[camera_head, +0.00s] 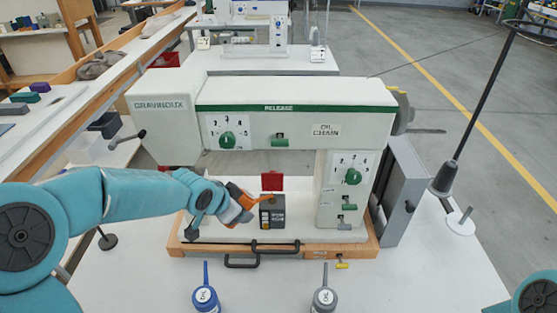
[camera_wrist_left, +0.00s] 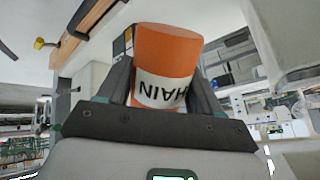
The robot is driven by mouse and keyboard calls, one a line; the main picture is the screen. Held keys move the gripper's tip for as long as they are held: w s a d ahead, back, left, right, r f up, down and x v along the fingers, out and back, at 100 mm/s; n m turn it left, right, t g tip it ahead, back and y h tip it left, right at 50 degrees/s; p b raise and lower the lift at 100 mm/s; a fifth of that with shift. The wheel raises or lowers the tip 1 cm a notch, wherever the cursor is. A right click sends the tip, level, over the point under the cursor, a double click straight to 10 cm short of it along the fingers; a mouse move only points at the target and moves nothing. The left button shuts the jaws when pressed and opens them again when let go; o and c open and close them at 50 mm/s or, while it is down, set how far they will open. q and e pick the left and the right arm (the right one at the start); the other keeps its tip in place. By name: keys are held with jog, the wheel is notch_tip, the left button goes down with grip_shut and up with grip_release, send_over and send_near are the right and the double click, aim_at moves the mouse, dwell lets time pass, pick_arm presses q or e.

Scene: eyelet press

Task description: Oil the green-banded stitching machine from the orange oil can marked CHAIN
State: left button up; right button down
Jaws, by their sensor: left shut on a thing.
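The green-banded stitching machine (camera_head: 295,92) stands on a wooden-edged base on the table, with a label reading OIL CHAIN on its upper right. My left gripper (camera_head: 236,205) is shut on the orange oil can (camera_wrist_left: 166,55). In the left wrist view its white label reads CHAIN, upside down. In the head view the orange can (camera_head: 242,196) is tilted and partly hidden by the gripper, and its spout points right, at the top of a small dark box (camera_head: 272,213) under the machine's arm. Contact cannot be told. My right gripper is out of view.
A red flap (camera_head: 272,181) stands up behind the dark box. A blue oil can (camera_head: 206,298) and a grey oil can (camera_head: 324,299) stand at the table's front. A thread stand (camera_head: 447,178) rises at the right. Black handles (camera_head: 243,260) edge the base's front.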

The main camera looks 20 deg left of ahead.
pick_arm(q)
jog(key=shift+r, duration=0.2)
dwell(0.3)
jog(key=shift+w+d+r+g+y, duration=0.1)
jog(key=shift+r+g+y, duration=0.3)
dwell(5.5)
jog(key=shift+f+t+h+b, duration=0.3)
jog(key=shift+f+b, duration=0.2)
jog(key=shift+a+f+t+h+p, duration=0.2)
jog(key=shift+f+t+h+p, duration=0.1)
jog(key=shift+f+t+p, duration=0.15)
dwell(0.3)
